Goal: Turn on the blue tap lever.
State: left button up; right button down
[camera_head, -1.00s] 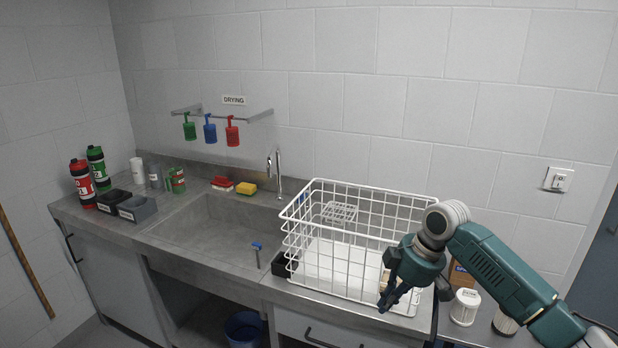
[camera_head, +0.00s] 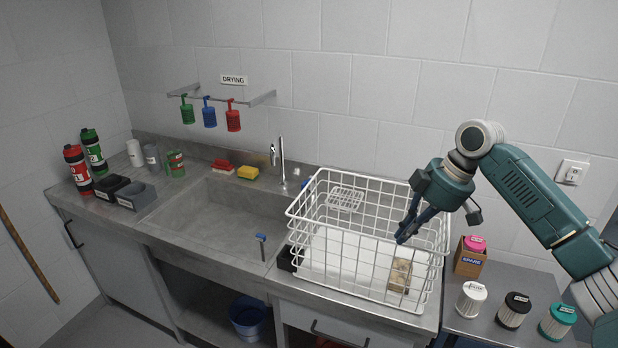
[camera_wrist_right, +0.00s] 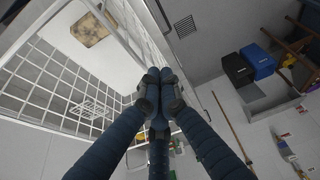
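A blue-topped lever (camera_head: 261,238) stands upright on a thin metal stem at the sink's front edge. My right gripper (camera_head: 403,238) hangs over the right part of the basket, well to the right of both blue pieces. In the right wrist view its fingers (camera_wrist_right: 158,78) meet at the tips with nothing seen between them. My left gripper is not in view.
The wire basket (camera_head: 330,283) stands right of the sink (camera_head: 225,215), between my right gripper and the tap, with a brownish block (camera_head: 399,275) inside. Several lidded jars (camera_head: 515,310) and a box (camera_head: 470,262) stand at right. A sponge (camera_head: 247,172) lies behind the sink.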

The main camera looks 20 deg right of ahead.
aim_at(303, 184)
jog(key=i, duration=1.75)
